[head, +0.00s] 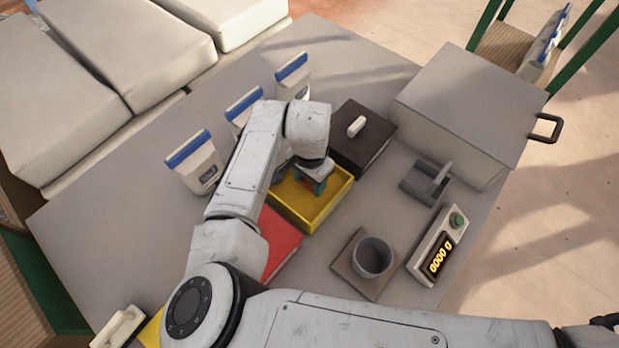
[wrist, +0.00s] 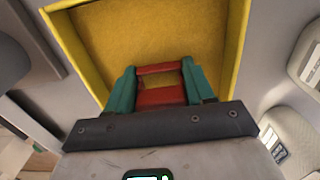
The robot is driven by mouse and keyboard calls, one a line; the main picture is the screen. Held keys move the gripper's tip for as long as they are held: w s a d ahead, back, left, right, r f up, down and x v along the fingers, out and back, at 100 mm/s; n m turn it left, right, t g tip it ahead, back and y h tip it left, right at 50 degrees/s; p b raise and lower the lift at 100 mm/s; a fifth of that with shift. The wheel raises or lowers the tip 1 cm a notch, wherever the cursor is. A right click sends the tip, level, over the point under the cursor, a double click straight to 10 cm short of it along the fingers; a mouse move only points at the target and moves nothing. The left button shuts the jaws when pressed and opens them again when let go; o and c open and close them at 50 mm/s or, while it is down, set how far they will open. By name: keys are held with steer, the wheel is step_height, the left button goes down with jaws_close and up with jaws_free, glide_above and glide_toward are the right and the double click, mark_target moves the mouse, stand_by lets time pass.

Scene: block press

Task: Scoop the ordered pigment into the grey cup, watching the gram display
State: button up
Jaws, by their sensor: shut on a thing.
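My gripper (head: 312,182) points down into an open yellow bin (head: 325,215). In the wrist view, the gripper's green fingers (wrist: 159,82) are shut on a red tool (wrist: 160,97), probably the scoop. The tool's lower end is hidden, and I cannot tell whether it carries pigment. The yellow bin (wrist: 85,60) surrounds the fingers in that view. The grey cup (head: 372,258) stands upright on a square plate (head: 349,272), right of and nearer than the bin; I see no pigment in it. The gram display (head: 440,256) beside it shows lit yellow digits, apparently all zeros.
A dark box with a white-handled lid (head: 378,143) adjoins the bin's far side. A red box (head: 285,245) is partly behind my arm. A grey holder (head: 422,185) and large grey case (head: 465,105) stand right. White bags with blue tops (head: 200,170) stand at left.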

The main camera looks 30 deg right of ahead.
steer(key=shift+a+f+h, duration=0.15)
steer(key=shift+h, duration=0.35)
steer(key=r+p, duration=0.1)
steer(key=r, duration=0.1)
steer(key=r+p, duration=0.3)
steer(key=r, duration=0.1)
steer(key=shift+s+a+p, duration=0.1)
steer(key=shift+a+p, duration=0.15)
steer(key=shift+p, duration=0.15)
step_height(320, 180, up, 9)
steer(key=a+p, duration=0.1)
steer(key=shift+s+a+f, duration=0.2)
steer(key=shift+s, duration=0.05)
